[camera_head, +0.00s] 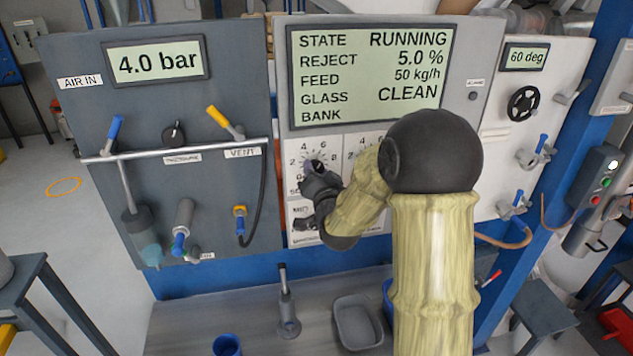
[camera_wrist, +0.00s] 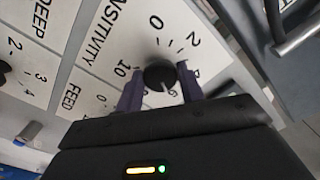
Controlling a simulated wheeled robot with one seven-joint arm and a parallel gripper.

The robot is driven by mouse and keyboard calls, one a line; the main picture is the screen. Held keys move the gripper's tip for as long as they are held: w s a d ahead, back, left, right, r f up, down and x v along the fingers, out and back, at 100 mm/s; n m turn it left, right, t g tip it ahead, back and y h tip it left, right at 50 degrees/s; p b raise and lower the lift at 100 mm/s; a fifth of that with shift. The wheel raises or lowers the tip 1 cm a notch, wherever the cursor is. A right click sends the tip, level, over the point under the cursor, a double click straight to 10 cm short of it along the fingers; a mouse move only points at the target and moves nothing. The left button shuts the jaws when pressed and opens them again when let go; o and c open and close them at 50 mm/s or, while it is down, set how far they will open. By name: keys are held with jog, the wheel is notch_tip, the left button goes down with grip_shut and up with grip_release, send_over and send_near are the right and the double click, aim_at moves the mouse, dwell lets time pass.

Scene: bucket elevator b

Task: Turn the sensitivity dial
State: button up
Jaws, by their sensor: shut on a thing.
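The sensitivity dial (camera_wrist: 160,75) is a round black knob on a white plate printed SENSITIVITY, with a ring of numbers around it. My gripper (camera_wrist: 159,88) has its two purple fingers on opposite sides of the knob, shut on it. A light pointer mark shows on the knob, on the side toward my gripper's body; I cannot read its exact number. In the head view my gripper (camera_head: 314,178) is at the left white scale plate (camera_head: 297,155) below the display, and it hides most of the knob.
The display (camera_head: 370,75) above reads RUNNING, REJECT 5.0 %, FEED 50 kg/h, GLASS CLEAN. A pressure panel (camera_head: 190,95) with levers and a white rail (camera_head: 180,150) is close on the left. A FEED scale (camera_wrist: 95,105) adjoins the dial's plate. A grey tray (camera_head: 358,322) lies below.

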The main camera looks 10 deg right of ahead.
jog(key=shift+m, duration=0.3)
jog(key=o, duration=1)
jog(key=shift+w, duration=0.15)
jog(key=shift+s+b, duration=6.1)
jog(key=shift+s, duration=2.65)
